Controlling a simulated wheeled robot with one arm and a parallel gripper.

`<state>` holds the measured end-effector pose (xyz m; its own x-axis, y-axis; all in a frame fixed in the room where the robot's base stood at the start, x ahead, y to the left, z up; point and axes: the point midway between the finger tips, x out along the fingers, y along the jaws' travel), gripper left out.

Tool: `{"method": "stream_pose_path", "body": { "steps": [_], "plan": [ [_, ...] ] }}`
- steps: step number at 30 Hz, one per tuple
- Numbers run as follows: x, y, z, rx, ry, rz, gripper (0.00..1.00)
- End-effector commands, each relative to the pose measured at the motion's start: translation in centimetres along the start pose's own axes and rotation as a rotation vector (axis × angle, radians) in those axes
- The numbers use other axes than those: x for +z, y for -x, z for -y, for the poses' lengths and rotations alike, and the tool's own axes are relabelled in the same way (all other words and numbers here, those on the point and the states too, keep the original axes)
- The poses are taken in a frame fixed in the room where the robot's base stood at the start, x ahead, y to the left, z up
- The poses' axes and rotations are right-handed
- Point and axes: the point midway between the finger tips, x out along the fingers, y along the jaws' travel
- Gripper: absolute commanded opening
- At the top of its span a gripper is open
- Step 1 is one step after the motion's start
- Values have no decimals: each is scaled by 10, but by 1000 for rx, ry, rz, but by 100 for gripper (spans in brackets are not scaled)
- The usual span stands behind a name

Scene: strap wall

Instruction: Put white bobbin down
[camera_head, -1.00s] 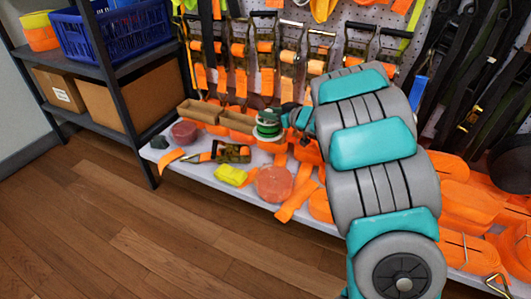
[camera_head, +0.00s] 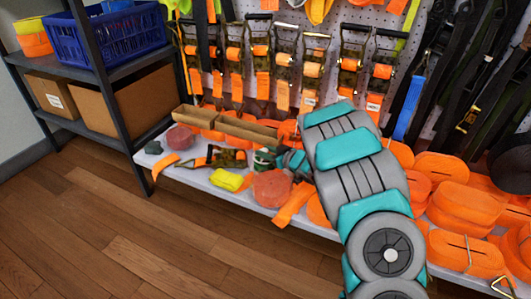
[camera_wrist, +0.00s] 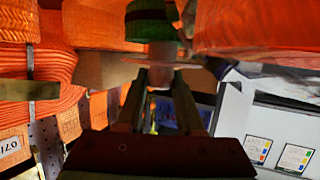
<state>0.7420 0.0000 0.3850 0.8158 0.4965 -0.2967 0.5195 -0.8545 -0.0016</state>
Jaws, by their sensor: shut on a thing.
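The white bobbin (camera_head: 263,159), with a dark green winding, sits low over the shelf board (camera_head: 203,184) in the head view. I cannot tell whether it touches the board. My gripper (camera_head: 279,160) is shut on it from the right, its fingers partly hidden by my wrist. In the wrist view, the fingers of my gripper (camera_wrist: 161,78) reach a pale core below a green band, part of the bobbin (camera_wrist: 161,52).
A pink-red disc (camera_head: 271,189) lies just in front of the bobbin. A yellow strap bundle (camera_head: 227,180) and a ratchet (camera_head: 225,157) are to the left. A wooden tray (camera_head: 245,130) stands behind. Orange strap rolls (camera_head: 465,207) crowd the right.

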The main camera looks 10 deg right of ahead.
Motion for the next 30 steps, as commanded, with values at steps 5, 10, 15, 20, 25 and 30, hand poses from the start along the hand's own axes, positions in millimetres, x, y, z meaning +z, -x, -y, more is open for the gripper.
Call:
{"method": "stream_pose_path", "body": {
  "steps": [5,10,15,20,25,30],
  "plan": [
    [-2,0,0,0,1,-1,0],
    [1,0,0,0,1,0,39],
    [1,0,0,0,1,-1,58],
    [1,0,0,0,1,0,66],
    [0,0,0,0,2,-1,66],
    [-2,14,-1,3,2,1,66]
  ]
}}
